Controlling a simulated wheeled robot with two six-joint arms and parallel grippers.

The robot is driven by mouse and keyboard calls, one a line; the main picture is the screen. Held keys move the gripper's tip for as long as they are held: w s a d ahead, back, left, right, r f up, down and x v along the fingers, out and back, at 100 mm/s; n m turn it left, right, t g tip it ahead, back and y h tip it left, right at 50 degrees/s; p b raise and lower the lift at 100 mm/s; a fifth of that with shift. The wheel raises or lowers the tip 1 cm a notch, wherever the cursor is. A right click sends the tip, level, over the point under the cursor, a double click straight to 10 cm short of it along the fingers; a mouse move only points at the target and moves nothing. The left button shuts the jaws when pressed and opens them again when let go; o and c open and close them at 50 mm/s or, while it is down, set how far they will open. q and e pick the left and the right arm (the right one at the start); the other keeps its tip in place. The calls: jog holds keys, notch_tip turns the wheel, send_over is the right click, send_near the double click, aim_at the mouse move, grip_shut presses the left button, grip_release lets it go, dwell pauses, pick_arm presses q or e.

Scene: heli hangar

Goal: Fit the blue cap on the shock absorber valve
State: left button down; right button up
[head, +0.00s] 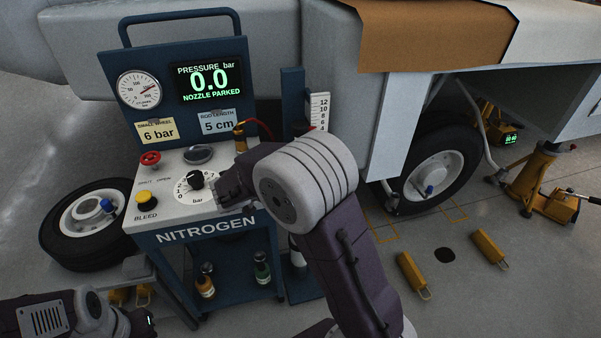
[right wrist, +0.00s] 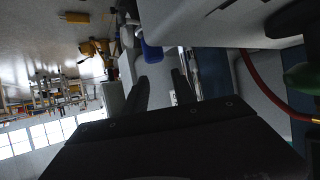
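In the right wrist view a blue part (right wrist: 151,53), which looks like the cap, shows just beyond my right gripper (right wrist: 160,78). The two fingers stand apart with a clear gap. I cannot tell whether they touch the blue part. In the head view the visible part of my right gripper (head: 229,184) is in front of the nitrogen cart's panel, its fingers unclear. A blue post with a height scale (head: 318,112) stands right of the cart; my right arm hides its middle. I cannot make out the shock absorber valve. My left gripper (head: 147,320) is low at the left.
The nitrogen cart (head: 189,224) reads 0.0 bar, nozzle parked. Yellow chocks (head: 412,272) lie on the floor. A yellow jack (head: 540,172) stands at far right.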

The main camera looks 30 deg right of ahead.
jog(key=v, duration=1.1)
jog(key=shift+p, duration=0.3)
dwell(0.3)
